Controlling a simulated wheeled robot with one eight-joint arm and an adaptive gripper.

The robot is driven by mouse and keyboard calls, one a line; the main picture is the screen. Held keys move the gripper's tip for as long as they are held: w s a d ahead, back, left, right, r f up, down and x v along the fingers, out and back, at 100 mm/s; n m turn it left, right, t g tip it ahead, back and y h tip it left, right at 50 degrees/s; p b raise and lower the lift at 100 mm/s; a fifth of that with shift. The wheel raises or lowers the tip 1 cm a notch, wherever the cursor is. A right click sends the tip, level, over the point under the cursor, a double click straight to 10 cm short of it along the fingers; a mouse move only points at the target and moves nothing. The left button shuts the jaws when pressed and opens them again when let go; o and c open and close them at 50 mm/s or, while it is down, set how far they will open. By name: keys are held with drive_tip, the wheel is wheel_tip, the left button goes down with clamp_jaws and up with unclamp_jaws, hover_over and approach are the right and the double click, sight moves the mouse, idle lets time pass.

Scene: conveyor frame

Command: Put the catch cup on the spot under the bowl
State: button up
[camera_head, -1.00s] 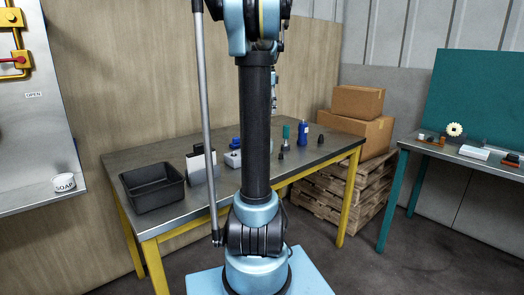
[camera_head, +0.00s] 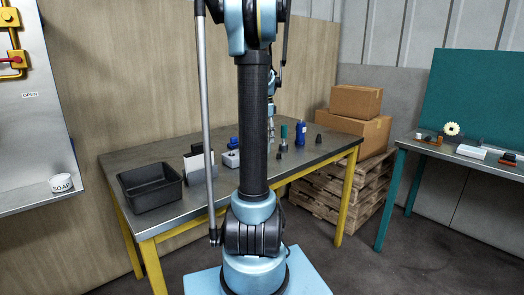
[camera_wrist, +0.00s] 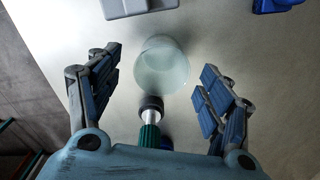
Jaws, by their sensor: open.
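A frosted, translucent round cup (camera_wrist: 161,68), which looks like the catch cup, stands on the metal tabletop in the wrist view. My gripper (camera_wrist: 160,80) is open above the table, with one finger on each side of the cup and visible gaps between. The cup appears untouched. In the head view my gripper (camera_head: 271,132) hangs over the workbench, partly hidden behind my arm column, and the cup cannot be made out there. I cannot identify the bowl or the spot under it in either view.
A green-handled tool (camera_wrist: 150,128) with a dark round end is close to the cup. A grey block (camera_wrist: 138,6) and a blue object (camera_wrist: 275,5) lie beyond. The workbench (camera_head: 215,200) also holds a black bin (camera_head: 150,208) and a blue bottle (camera_head: 300,134).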

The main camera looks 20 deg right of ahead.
drive_tip(key=shift+f, duration=1.7)
drive_tip(key=c, duration=1.1)
drive_tip(key=shift+r, duration=0.1)
drive_tip(key=shift+c, duration=0.2)
